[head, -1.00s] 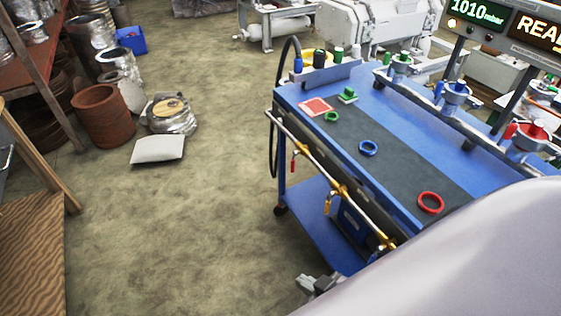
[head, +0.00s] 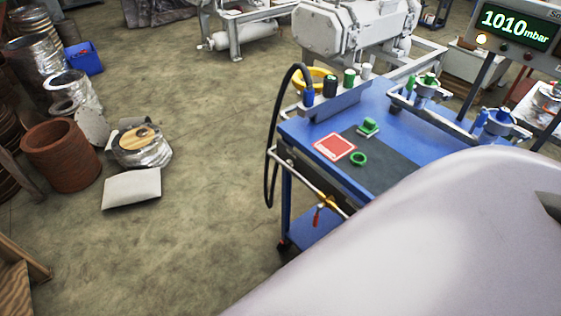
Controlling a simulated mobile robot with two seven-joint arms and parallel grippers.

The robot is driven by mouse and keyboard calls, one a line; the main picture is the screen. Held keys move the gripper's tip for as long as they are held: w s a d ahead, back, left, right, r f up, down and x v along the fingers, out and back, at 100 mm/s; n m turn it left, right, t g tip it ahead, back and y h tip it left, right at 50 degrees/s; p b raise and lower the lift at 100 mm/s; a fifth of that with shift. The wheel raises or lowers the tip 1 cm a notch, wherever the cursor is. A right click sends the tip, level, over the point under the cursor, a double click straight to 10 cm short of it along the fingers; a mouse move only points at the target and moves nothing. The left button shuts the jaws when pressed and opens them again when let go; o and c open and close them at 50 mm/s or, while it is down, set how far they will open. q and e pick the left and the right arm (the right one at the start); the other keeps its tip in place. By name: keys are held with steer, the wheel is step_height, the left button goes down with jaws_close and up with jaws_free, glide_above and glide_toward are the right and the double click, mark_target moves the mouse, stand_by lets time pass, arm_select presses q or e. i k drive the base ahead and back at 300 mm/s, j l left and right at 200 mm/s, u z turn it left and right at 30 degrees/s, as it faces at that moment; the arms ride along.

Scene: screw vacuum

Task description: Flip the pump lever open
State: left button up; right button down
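A blue cart (head: 385,110) stands right of centre. A pipe runs along its front edge, with a brass valve (head: 328,201) on it. A small red lever (head: 317,216) hangs down from this valve. I cannot tell for sure that it is the pump lever. The rest of the pipe and the cart's near right side are hidden behind a large pale part of my own body. Neither of my grippers is in view.
On the cart top lie a red square (head: 335,147), a green ring (head: 358,158) and a green block (head: 368,127). A black hose (head: 270,150) loops down the cart's left side. The display (head: 507,25) reads 1010 mbar. Floor left of the cart is clear up to a white slab (head: 131,188).

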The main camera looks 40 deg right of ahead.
mark_target(319, 206)
steer(key=i, duration=3.25)
steer(key=z, duration=3.75)
